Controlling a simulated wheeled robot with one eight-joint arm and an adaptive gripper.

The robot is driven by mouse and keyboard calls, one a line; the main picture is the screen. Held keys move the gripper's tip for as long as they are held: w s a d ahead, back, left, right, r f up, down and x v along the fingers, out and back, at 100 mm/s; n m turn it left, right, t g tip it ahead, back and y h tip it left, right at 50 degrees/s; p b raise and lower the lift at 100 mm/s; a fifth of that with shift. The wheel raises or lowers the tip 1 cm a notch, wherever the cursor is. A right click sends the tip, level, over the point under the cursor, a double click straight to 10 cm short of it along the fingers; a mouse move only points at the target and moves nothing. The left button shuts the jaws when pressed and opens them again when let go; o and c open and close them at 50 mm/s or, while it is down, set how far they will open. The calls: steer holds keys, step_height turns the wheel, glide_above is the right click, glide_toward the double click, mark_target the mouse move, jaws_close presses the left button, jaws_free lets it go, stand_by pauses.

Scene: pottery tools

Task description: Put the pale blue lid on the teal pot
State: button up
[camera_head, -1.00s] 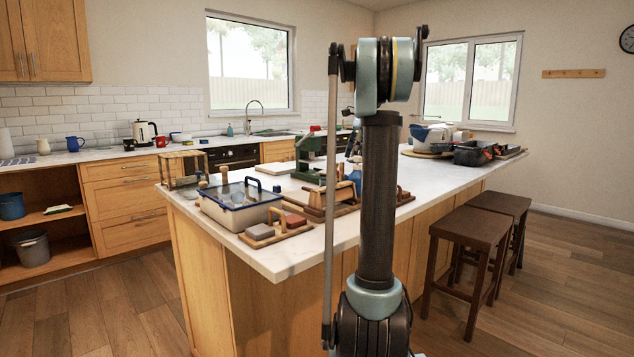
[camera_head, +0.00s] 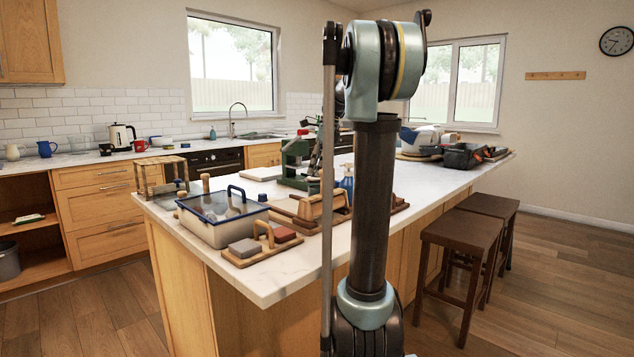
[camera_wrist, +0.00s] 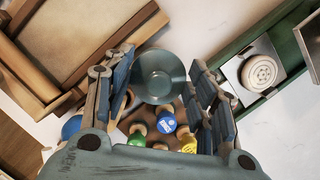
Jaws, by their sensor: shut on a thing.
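In the wrist view, my gripper (camera_wrist: 160,92) has its two padded fingers on either side of a round, blue-grey piece with a raised centre. It looks like the pale blue lid (camera_wrist: 160,72), seen from above in shade, and my gripper is shut on it. I cannot make out a teal pot for certain in either view.
A green-framed tool (camera_wrist: 255,75) lies at right. The island (camera_head: 270,285) holds a clear box (camera_head: 222,230) and wooden tools. Stools (camera_head: 455,250) stand at right.

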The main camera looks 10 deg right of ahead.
steer(key=shift+f, duration=2.15)
steer(key=o, duration=1.1)
steer(key=shift+r, duration=0.1)
steer(key=v, duration=1.2)
